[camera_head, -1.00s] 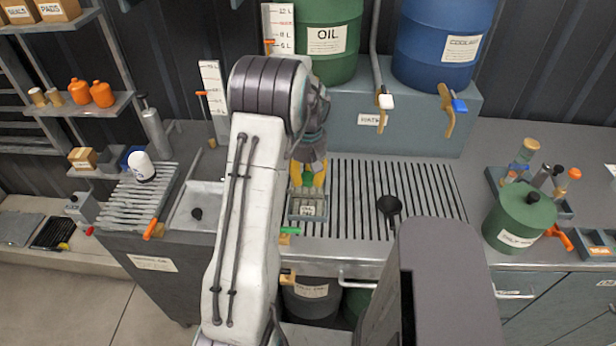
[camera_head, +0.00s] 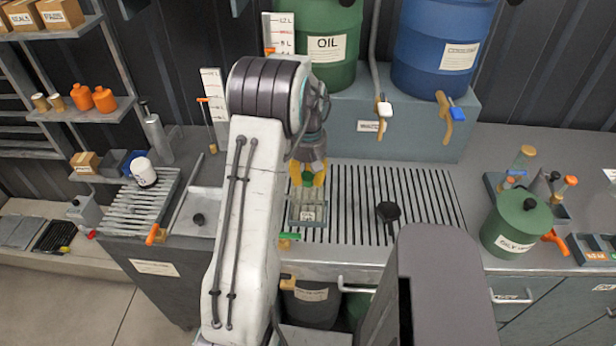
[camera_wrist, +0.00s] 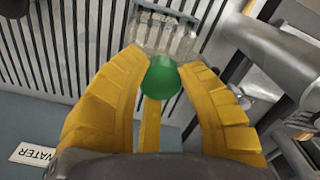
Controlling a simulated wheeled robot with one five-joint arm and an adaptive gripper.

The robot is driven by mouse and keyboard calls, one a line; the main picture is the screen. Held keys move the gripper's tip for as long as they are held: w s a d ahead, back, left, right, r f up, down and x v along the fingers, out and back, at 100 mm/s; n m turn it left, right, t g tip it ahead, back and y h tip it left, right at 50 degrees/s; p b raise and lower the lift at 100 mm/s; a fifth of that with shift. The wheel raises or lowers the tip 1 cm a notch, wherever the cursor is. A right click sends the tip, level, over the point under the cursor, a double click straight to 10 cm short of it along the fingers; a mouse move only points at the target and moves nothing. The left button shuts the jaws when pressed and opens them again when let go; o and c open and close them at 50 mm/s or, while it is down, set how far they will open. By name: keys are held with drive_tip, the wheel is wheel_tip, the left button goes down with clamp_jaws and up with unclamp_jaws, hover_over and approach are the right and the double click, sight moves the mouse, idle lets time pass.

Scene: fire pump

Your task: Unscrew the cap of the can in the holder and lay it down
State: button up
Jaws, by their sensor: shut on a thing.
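My gripper (camera_head: 308,182) has yellow fingers and points down over the left part of the slatted grate. Its fingers are shut around a round green cap (camera_wrist: 161,78), which shows between them in the wrist view. In the head view the holder (camera_head: 308,212) is on the grate, just in front of and below the fingertips.
The slatted grate (camera_head: 430,200) is bare to the right except for a black funnel (camera_head: 388,213). A sink tray (camera_head: 205,212) lies left of my arm. A green oily-waste can (camera_head: 515,222) stands at right. Oil (camera_head: 325,48) and coolant (camera_head: 443,48) drums stand behind.

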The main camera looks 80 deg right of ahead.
sight(308, 176)
drive_tip(key=shift+r, duration=0.15)
drive_tip(key=shift+r+p, duration=1.45)
drive_tip(key=shift+r, duration=0.45)
